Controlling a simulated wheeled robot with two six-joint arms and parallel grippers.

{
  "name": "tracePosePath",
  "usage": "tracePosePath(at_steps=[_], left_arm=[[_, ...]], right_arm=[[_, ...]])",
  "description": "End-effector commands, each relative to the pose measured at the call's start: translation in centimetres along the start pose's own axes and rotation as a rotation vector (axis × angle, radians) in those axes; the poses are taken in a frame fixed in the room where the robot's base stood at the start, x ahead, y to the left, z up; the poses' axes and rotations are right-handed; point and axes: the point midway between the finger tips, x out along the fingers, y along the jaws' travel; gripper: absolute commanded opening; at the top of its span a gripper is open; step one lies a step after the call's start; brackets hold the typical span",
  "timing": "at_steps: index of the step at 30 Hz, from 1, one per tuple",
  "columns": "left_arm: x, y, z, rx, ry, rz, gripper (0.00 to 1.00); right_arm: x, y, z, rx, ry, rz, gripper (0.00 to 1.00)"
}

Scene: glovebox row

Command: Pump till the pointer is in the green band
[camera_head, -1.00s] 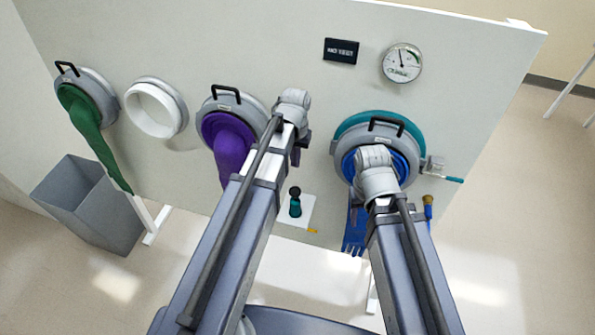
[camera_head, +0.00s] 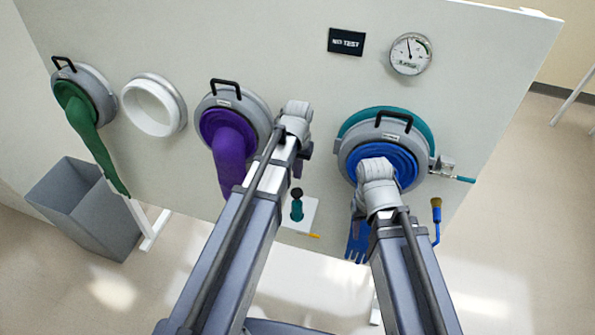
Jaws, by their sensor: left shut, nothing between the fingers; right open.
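The round pressure gauge (camera_head: 411,54) is on the white panel at the upper right. Its thin dark pointer stands nearly upright, tilted slightly left; a small green mark shows towards the dial's right edge, apart from the pointer. A teal pump with a black knob (camera_head: 297,205) stands on a small white plate, right of my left arm. My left gripper (camera_head: 299,166) is shut and empty, above the pump in the picture and mostly hidden by its wrist. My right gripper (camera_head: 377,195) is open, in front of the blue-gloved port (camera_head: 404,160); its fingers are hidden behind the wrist.
A dark sign (camera_head: 346,42) reads "NO TEST". A purple-gloved port (camera_head: 228,137), an empty white port (camera_head: 153,107) and a green-gloved port (camera_head: 85,105) line the panel. A grey bin (camera_head: 85,207) stands at left. A blue-handled brush (camera_head: 436,214) hangs at right.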

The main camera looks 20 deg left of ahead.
Motion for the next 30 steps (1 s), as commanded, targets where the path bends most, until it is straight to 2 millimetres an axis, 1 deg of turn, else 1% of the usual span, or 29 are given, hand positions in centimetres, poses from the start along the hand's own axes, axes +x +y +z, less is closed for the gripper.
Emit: tracePosePath(at_steps=[1, 12, 15, 19, 30], left_arm=[[1.6, 0.0, 0.0, 0.0, 0.0, 0.0, 0.0], [6.7, 0.0, 0.0, 0.0, 0.0, 0.0, 0.0], [7.6, 0.0, 0.0, 0.0, 0.0, 0.0, 0.0], [8.1, 0.0, 0.0, 0.0, 0.0, 0.0, 0.0], [8.0, 0.0, 0.0, 0.0, 0.0, 0.0, 0.0]], right_arm=[[1.5, -0.1, -0.1, 0.001, 0.001, 0.0, 0.5], [6.6, -0.6, -0.5, 0.004, 0.003, 0.0, 0.5], [7.5, -0.7, -0.5, 0.002, 0.003, 0.0, 0.5], [8.0, -0.7, -0.5, 0.0, 0.003, 0.001, 0.5], [8.0, -0.7, -0.5, 0.0, 0.002, 0.001, 0.5]])
